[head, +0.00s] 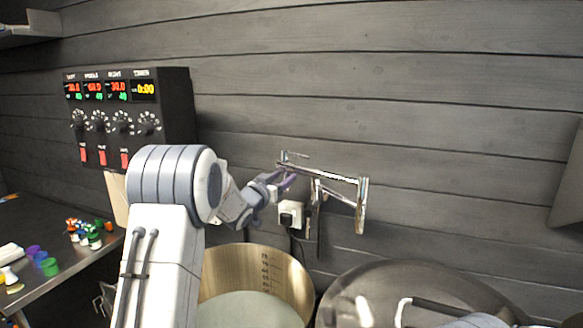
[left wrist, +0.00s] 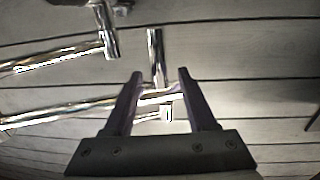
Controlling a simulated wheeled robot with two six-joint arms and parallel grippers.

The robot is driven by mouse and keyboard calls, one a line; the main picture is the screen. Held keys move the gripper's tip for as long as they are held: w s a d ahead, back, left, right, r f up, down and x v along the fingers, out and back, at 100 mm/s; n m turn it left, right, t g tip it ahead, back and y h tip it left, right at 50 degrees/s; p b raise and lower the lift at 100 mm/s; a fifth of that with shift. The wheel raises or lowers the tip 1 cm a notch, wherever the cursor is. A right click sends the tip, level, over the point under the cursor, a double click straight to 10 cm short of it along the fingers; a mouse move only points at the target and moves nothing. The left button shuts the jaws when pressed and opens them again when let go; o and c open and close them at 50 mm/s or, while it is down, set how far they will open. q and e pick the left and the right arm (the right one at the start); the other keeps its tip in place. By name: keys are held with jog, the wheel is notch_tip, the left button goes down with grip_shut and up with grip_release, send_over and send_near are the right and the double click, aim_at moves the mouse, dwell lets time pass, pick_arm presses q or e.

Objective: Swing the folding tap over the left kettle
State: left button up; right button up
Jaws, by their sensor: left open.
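The chrome folding tap (head: 325,173) is mounted on the grey plank wall, its jointed arms folded close to the wall. My left gripper (head: 287,182) is at the tap's left end, with its fingers apart. In the left wrist view, a chrome piece of the tap (left wrist: 155,60) shows between and beyond the open fingers (left wrist: 160,85); I cannot tell whether they touch it. An open kettle (head: 290,272) with a brass-coloured inside and volume marks stands below the gripper, partly hidden by my left arm. My right gripper is not in view.
A kettle with a metal lid (head: 375,285) stands at the lower right. A control box (head: 170,110) with dials and red switches hangs at the left. A wall socket (head: 291,214) is below the tap. A metal table (head: 75,268) holds small coloured items.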

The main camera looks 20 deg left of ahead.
pick_arm(q)
jog(key=w, duration=0.1)
jog(key=w+p, duration=0.1)
jog(key=w, duration=0.1)
jog(key=w+p, duration=0.1)
jog(key=shift+w+d+r, duration=0.15)
jog(key=shift+w+d, duration=0.1)
jog(key=shift+d, duration=0.05)
jog(key=shift+w+d+p, duration=0.1)
jog(key=shift+w+p, duration=0.2)
jog(key=shift+w, duration=0.45)
grip_shut()
dwell(0.6)
